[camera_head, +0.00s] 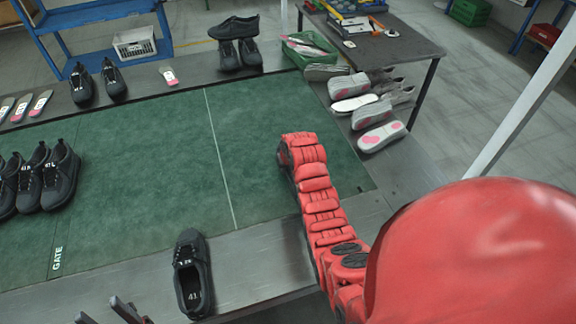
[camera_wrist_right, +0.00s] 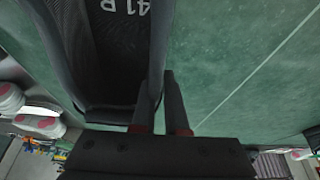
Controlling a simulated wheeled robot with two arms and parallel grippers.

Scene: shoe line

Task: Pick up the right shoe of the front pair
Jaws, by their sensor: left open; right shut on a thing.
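A black shoe marked 41 (camera_head: 191,273) stands upright at the near edge of the table in the head view. My left gripper (camera_head: 106,309) is open and empty at the bottom edge, left of this shoe. In the right wrist view, my right gripper (camera_wrist_right: 165,103) is shut on the side wall of a dark shoe marked 41 R (camera_wrist_right: 112,62). The green mat shows beside this shoe; only part of the shoe is in view. In the head view, I cannot make out my right gripper or its shoe.
Several black shoes (camera_head: 62,178) stand on the green mat (camera_head: 150,165) at the left. More shoes and a green basket (camera_head: 309,50) line the back. Shoes with pink sole patches (camera_head: 380,137) lie at right. Red parts cover the lower right. The mat's middle is clear.

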